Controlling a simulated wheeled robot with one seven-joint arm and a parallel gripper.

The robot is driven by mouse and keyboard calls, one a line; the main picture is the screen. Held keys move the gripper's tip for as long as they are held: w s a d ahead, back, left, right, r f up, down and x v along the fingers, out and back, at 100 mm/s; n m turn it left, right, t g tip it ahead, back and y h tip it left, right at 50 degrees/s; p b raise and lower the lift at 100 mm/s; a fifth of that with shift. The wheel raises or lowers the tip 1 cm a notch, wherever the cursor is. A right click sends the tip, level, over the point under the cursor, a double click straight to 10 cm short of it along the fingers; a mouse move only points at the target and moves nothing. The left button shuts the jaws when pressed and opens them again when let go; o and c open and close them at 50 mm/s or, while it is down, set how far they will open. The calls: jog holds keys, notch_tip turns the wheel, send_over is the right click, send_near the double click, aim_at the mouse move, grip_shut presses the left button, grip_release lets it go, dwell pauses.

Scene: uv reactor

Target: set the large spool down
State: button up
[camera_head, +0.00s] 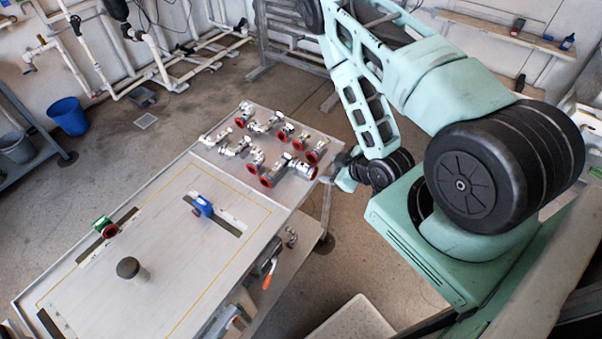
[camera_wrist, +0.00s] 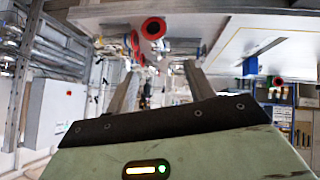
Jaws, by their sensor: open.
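The large spool (camera_head: 285,171), a silver pipe piece with red end flanges, lies on the near right part of the metal table (camera_head: 235,255), close to its right edge. In the wrist view, which looks upside down, a big red flange (camera_wrist: 153,28) shows just past the fingertips; I take it for the same spool. My gripper (camera_wrist: 162,68) is open, its two fingers apart with nothing clearly held between them. In the head view my gripper's end (camera_head: 332,180) is just right of the spool, partly hidden by my wrist. I cannot tell whether the fingers touch it.
Several smaller red-flanged fittings (camera_head: 244,113) stand close together beside the large spool. A blue part (camera_head: 203,206), a green and red part (camera_head: 105,227) and a dark cylinder (camera_head: 130,269) are on the table's left half. Bare tabletop lies between these.

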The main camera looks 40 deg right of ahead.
jog(key=b, duration=1)
send_near(306, 167)
jog(key=s+f+x, duration=0.1)
jog(key=x, duration=0.2)
jog(key=shift+w+a+f, duration=0.15)
jog(key=shift+w+f, duration=0.05)
jog(key=shift+w, duration=0.4)
jog(key=shift+w+a+f, duration=0.15)
jog(key=shift+w+f, duration=0.05)
jog(key=shift+w, duration=0.35)
jog(key=shift+p+x, duration=1.05)
jog(key=shift+x, duration=1.5)
jog(key=shift+w+d+r, duration=0.1)
jog(key=shift+w+d, duration=0.05)
grip_shut()
